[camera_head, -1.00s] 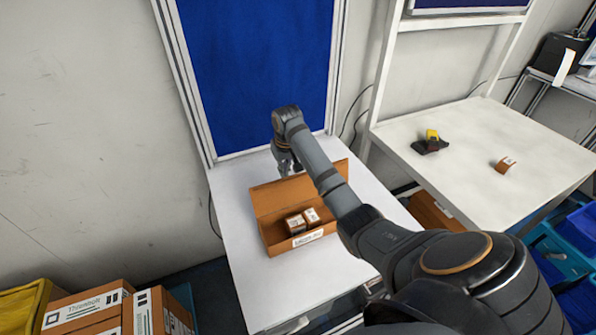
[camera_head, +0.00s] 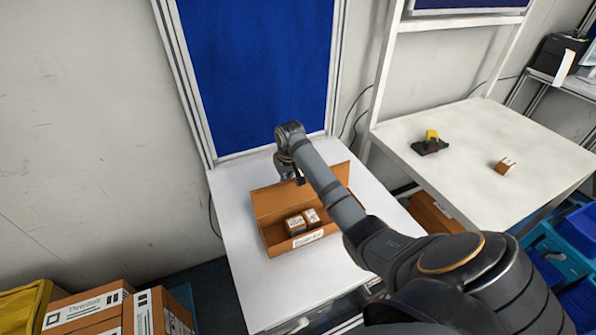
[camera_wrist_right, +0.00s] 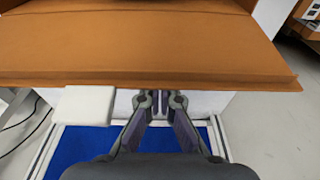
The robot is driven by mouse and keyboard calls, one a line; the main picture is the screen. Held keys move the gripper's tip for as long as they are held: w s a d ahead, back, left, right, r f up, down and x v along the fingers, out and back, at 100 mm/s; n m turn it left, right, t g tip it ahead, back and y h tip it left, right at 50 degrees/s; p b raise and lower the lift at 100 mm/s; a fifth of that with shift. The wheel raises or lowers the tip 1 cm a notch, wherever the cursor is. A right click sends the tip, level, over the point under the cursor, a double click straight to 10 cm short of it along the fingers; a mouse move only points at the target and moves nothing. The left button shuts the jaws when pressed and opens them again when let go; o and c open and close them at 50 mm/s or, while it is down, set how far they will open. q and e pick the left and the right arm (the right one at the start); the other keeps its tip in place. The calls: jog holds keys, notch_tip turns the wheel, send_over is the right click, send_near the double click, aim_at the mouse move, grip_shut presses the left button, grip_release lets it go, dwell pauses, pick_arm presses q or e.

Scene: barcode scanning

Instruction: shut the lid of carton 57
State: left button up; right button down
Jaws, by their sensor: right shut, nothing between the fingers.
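The open brown carton (camera_head: 279,249) stands on the white table, with a white label on its front wall that is too small to read. Its lid (camera_head: 268,202) stands up along the back side and also fills the upper part of the right wrist view (camera_wrist_right: 140,50). Two small boxes, a left one (camera_head: 295,225) and a right one (camera_head: 311,217), lie inside. My right gripper (camera_head: 290,176) is at the lid's far side, partly hidden by my arm. In the right wrist view the gripper (camera_wrist_right: 160,99) is shut and empty, close to the lid's edge; contact cannot be told. My left gripper is out of view.
The white table (camera_head: 245,285) is clear in front of the carton. A blue panel (camera_head: 260,70) rises behind it. A second table (camera_head: 480,140) at right holds a black and yellow device (camera_head: 431,143) and a small box (camera_head: 505,166). Several cartons (camera_head: 90,310) stand at lower left.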

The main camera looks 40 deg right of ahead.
jog(key=shift+s+a, duration=0.25)
jog(key=shift+s, duration=0.8)
jog(key=shift+s+a, duration=0.25)
jog(key=shift+s, duration=0.8)
notch_tip(320, 180, up, 5)
send_over(292, 189)
jog(key=s+a, duration=0.1)
jog(key=shift+s+a, duration=0.15)
jog(key=shift+s, duration=0.05)
